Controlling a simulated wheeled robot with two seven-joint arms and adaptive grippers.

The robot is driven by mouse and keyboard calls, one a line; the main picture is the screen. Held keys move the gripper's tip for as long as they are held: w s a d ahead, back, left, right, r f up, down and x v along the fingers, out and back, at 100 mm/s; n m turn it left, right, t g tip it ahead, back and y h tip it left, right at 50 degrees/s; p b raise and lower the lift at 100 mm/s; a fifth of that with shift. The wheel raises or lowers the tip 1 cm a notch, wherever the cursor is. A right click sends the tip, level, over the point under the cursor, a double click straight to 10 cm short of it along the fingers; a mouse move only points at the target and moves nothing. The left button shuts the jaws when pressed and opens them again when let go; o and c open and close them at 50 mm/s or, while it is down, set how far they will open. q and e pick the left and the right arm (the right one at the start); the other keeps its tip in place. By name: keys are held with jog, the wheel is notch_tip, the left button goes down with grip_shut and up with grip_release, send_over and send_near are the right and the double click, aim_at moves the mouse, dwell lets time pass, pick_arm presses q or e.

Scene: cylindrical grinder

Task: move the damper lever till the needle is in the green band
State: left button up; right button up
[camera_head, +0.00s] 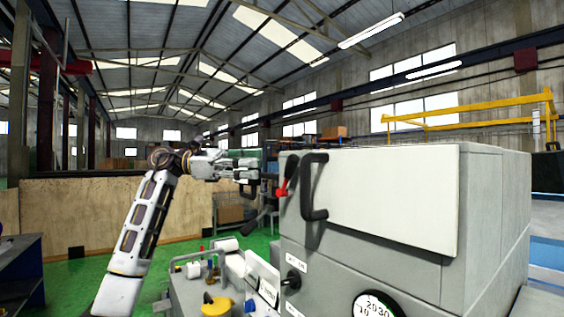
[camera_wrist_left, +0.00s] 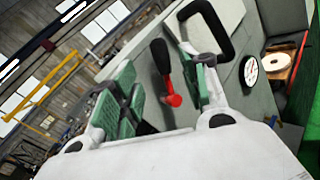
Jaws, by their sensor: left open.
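The damper lever (camera_head: 282,189), with a red base and a black grip, is on the left side of the grey machine's front. In the left wrist view the lever (camera_wrist_left: 161,58) appears between the two green-padded fingers of my left gripper (camera_wrist_left: 166,70). In the head view my left gripper (camera_head: 247,172) is open, just left of the lever, with no clear contact. The round white dial (camera_head: 376,303) is cut off by the bottom edge; it also shows in the left wrist view (camera_wrist_left: 251,70). Its needle and green band cannot be made out. My right gripper is out of view.
The grey machine cabinet (camera_head: 490,215) fills the right side. A black handle (camera_head: 314,188) stands out close to the lever's right. A black knob (camera_head: 292,279) is below. A cart (camera_head: 190,290) with bottles and a yellow-lidded container stands lower left. Green floor lies behind it.

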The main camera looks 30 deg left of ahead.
aim_at(288, 175)
pick_arm(q)
jog(key=p+x, duration=0.2)
jog(key=x, duration=0.6)
jog(key=shift+c, duration=0.3)
jog(key=shift+c, duration=1.1)
grip_shut()
